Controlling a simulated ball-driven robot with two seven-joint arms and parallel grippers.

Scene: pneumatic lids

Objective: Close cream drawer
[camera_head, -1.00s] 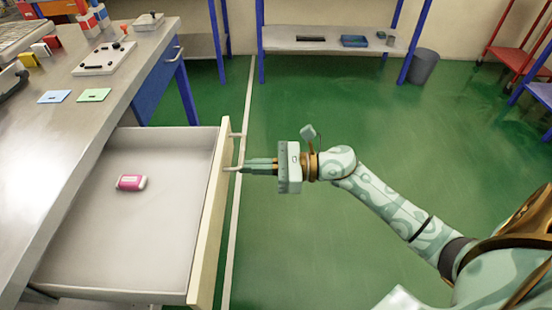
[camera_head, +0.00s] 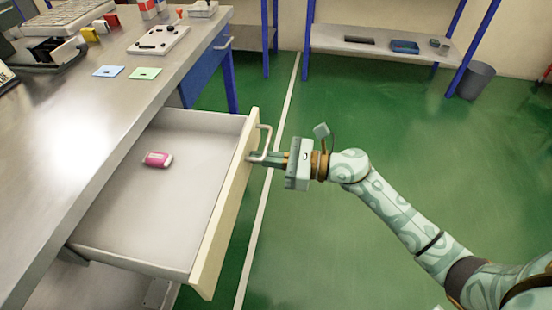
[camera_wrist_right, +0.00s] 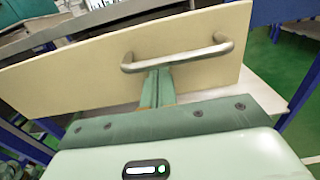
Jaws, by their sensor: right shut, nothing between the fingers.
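The cream drawer (camera_head: 228,200) stands open below the grey worktop, its cream front facing right. A metal bar handle (camera_head: 267,143) is on the front and also shows in the right wrist view (camera_wrist_right: 180,58). A pink and white eraser-like block (camera_head: 158,159) lies inside on the drawer's grey floor. My right gripper (camera_head: 260,157) is shut and empty, its fingers pointing at the cream front. In the right wrist view its fingertips (camera_wrist_right: 157,75) end at the handle bar, near the front panel; whether they touch is unclear. My left gripper is not in view.
The worktop (camera_head: 60,130) carries a blue card (camera_head: 108,71), a green card (camera_head: 145,73) and a grey panel (camera_head: 159,40). A blue drawer (camera_head: 207,66) beyond looks shut. A shelf (camera_head: 385,50) and a grey bin (camera_head: 475,80) stand at the back. The green floor at right is open.

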